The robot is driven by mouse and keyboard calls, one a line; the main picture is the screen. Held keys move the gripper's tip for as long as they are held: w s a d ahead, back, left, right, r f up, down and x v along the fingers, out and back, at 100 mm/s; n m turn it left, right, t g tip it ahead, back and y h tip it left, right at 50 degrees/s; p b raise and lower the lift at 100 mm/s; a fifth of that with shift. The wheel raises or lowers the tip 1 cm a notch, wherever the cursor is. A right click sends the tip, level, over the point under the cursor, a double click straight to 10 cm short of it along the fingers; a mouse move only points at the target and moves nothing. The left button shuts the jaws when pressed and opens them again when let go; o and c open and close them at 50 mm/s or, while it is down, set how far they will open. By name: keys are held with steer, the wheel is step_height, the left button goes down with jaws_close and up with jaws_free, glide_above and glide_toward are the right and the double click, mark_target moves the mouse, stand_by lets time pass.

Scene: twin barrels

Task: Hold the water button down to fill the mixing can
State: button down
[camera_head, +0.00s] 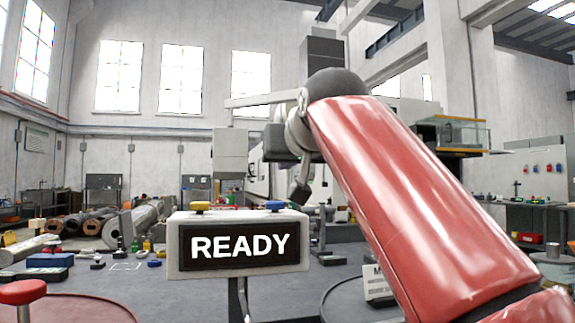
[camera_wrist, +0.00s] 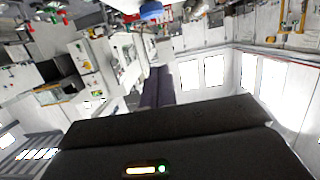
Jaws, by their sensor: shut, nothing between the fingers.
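A grey-white panel (camera_head: 238,244) with a dark screen reads "READY". A blue button (camera_head: 274,205) and a yellow button (camera_head: 199,206) sit on its top edge; neither is labelled in view. My gripper (camera_head: 296,198) hangs from the wrist above and right of the blue button, shut and empty, apparently apart from it. In the wrist view a dark gripper body fills the bottom, and a blue round thing (camera_wrist: 151,11) shows at the top. I cannot clearly pick out the mixing can; my red arm hides much of the right side.
A barrel top (camera_head: 70,309) with a red knob (camera_head: 22,292) stands at front left. Another round barrel rim (camera_head: 335,296) is partly behind my arm, beside a white card (camera_head: 377,284). Bottles and tools lie farther back on the grey surface.

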steer(key=p, duration=0.1)
glide_above(275, 205)
steer(key=shift+d+f, duration=0.25)
steer(key=shift+f, duration=0.7)
steer(key=f+b, duration=0.1)
steer(key=f, duration=0.2)
steer(key=shift+s+f+b, duration=0.15)
steer(key=shift+s+b, duration=0.2)
steer(key=shift+b, duration=0.05)
steer(key=shift+f, duration=0.25)
